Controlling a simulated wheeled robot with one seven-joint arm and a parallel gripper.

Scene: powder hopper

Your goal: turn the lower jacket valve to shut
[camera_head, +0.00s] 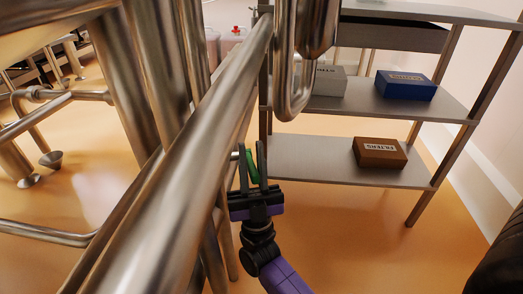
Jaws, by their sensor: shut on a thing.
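My gripper (251,152) is in the middle of the camera_head view, at the end of my purple and black arm, with its two fingers pointing up. It is shut on a green handle (250,163), which shows as a narrow strip between the fingers. The handle appears to belong to the lower jacket valve. The valve's body is hidden behind the thick steel pipe and my gripper, so I cannot tell how far it is turned.
A thick steel pipe (190,165) slants across the view, close to my gripper's left. A bent pipe (291,105) hangs above right. A shelf rack at right holds a brown box (379,152), a blue box (405,85) and a grey box (329,80). Floor (350,235) at lower right is clear.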

